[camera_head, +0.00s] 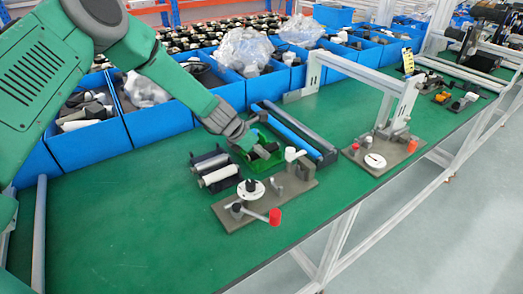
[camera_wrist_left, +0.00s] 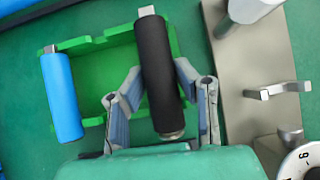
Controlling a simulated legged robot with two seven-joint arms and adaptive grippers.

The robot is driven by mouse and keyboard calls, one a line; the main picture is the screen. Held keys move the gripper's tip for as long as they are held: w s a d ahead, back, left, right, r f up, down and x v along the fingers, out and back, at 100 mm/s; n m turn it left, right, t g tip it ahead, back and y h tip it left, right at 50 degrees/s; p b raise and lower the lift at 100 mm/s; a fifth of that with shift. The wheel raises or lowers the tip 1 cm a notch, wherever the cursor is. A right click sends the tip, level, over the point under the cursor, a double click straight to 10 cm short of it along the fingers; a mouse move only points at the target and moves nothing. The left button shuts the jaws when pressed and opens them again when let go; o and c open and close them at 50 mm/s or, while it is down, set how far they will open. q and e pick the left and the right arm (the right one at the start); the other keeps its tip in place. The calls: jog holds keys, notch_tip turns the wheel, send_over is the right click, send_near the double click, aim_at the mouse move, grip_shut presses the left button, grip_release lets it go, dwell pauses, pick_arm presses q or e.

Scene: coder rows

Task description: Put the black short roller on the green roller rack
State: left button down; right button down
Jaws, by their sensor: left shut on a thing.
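The roller lies across the rack's right side, nearly parallel to a blue roller (camera_wrist_left: 62,97) at the rack's left side. I cannot tell whether the black roller touches the rack. In the head view the gripper hides much of it. My right gripper is not in view.
A black rack (camera_head: 214,169) with rollers lies left of the green rack. A base plate with a red-tipped crank (camera_head: 263,214) stands in front, near the fingers' right side. Long rollers (camera_head: 297,127) lie behind. Blue bins (camera_head: 160,122) line the back. The front-left table is clear.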

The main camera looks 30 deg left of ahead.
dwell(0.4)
pick_arm(q)
jog(key=shift+f, duration=0.3)
dwell(0.4)
jog(key=shift+f, duration=0.4)
jog(key=shift+f+b, duration=0.15)
jog(key=shift+b, duration=0.15)
jog(key=c, duration=1.2)
grip_release()
